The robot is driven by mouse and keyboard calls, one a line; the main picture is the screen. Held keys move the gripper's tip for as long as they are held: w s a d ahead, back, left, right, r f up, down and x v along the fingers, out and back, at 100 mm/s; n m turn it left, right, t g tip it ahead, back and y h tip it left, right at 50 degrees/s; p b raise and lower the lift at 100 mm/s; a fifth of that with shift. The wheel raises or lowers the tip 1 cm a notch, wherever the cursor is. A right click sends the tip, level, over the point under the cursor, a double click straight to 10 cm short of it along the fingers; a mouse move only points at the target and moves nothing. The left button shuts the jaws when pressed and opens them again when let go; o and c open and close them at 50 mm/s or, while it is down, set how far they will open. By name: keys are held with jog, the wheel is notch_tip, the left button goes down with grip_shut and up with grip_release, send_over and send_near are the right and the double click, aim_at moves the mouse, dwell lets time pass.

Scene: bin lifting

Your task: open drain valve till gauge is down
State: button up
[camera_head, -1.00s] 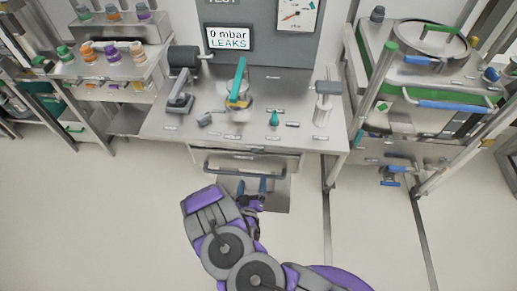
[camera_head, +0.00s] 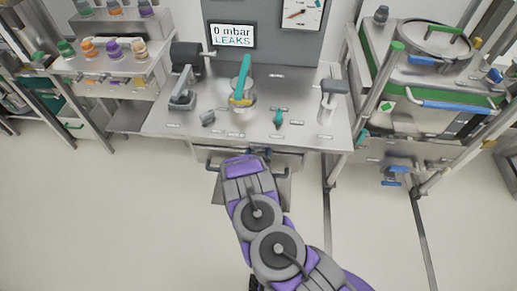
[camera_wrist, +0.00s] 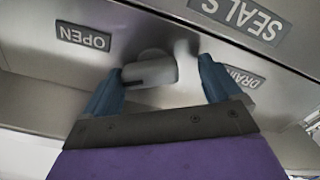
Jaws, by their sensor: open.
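In the wrist view a grey rounded valve handle (camera_wrist: 150,72) sticks out of a metal face, between a sign reading OPEN (camera_wrist: 83,37) and a sign reading DRAIN (camera_wrist: 243,77). My gripper (camera_wrist: 162,66) is open, with one blue finger on each side of the handle. I cannot tell whether either finger touches it.
A screen (camera_head: 232,35) reads 0 mbar LEAKS. The metal bench (camera_head: 300,90) carries a pot with a teal lever (camera_head: 243,70) and smaller fittings. A sign reading SEALS (camera_wrist: 240,15) is above the handle. Shelving stands left and a vessel cart right; the floor in front is clear.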

jog(key=shift+w+d+r, duration=0.1)
jog(key=shift+w+d, duration=0.15)
jog(key=shift+w, duration=0.2)
jog(key=shift+w+d, duration=0.3)
jog(key=shift+d, duration=0.25)
jog(key=shift+a, duration=0.55)
jog(key=c, duration=0.3)
jog(key=shift+d, duration=0.25)
jog(key=c, duration=0.7)
